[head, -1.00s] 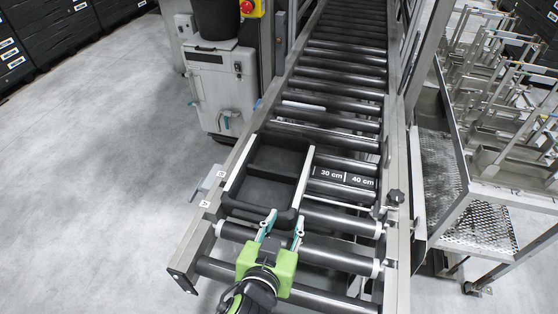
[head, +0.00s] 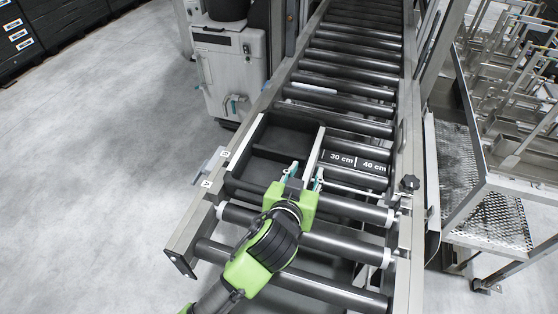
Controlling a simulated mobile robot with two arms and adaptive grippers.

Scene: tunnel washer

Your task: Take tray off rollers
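The black tray (head: 286,136) lies on the rollers of the conveyor. It has a divider across it and a pale strip along its left side and its right side. My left gripper (head: 305,173) reaches over the tray's near right corner from below. Its teal fingers are apart, one on each side of the right wall strip; whether they touch it I cannot tell. The gripper body hides the tray's near right corner. My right gripper is not in view.
The conveyor's right rail (head: 405,220) carries a black knob (head: 409,184). A label marked 30 cm and 40 cm (head: 357,161) lies right of the tray. A metal rack cart (head: 500,215) stands at right, a grey machine (head: 228,75) behind left. The floor (head: 110,170) at left is clear.

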